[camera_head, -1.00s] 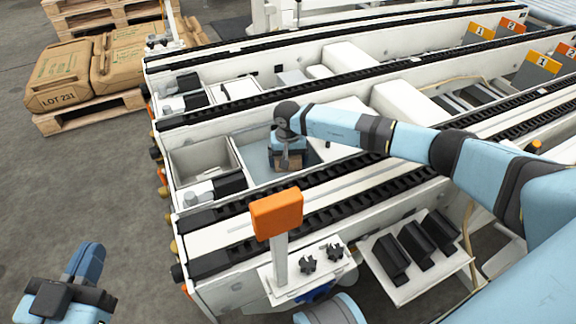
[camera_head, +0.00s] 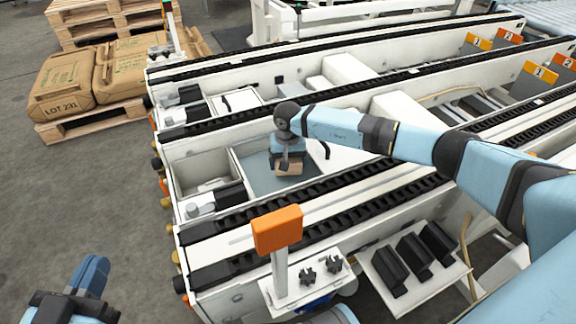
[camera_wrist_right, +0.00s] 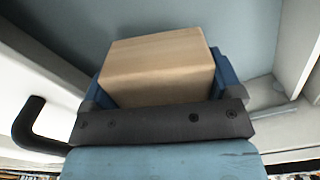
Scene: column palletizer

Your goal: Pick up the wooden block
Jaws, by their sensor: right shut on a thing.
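The wooden block (camera_head: 289,168) is a tan box in the blue-grey floored bay (camera_head: 251,165) of the conveyor frame. My right gripper (camera_head: 289,161) is over the bay from above, shut on the block. In the right wrist view the block (camera_wrist_right: 158,67) sits between the blue fingers of the right gripper (camera_wrist_right: 160,85). I cannot tell whether the block is clear of the bay floor. My left gripper (camera_head: 87,275) is at the bottom left, away from the conveyor, with its blue fingers overlapping in view, so its opening is unclear.
White bay walls and black conveyor rails (camera_head: 345,197) surround the block closely. An orange-topped post (camera_head: 278,229) stands in front. A tray of black parts (camera_head: 416,259) is at the lower right. Sacks (camera_head: 62,82) lie on a pallet at the left; the floor between is clear.

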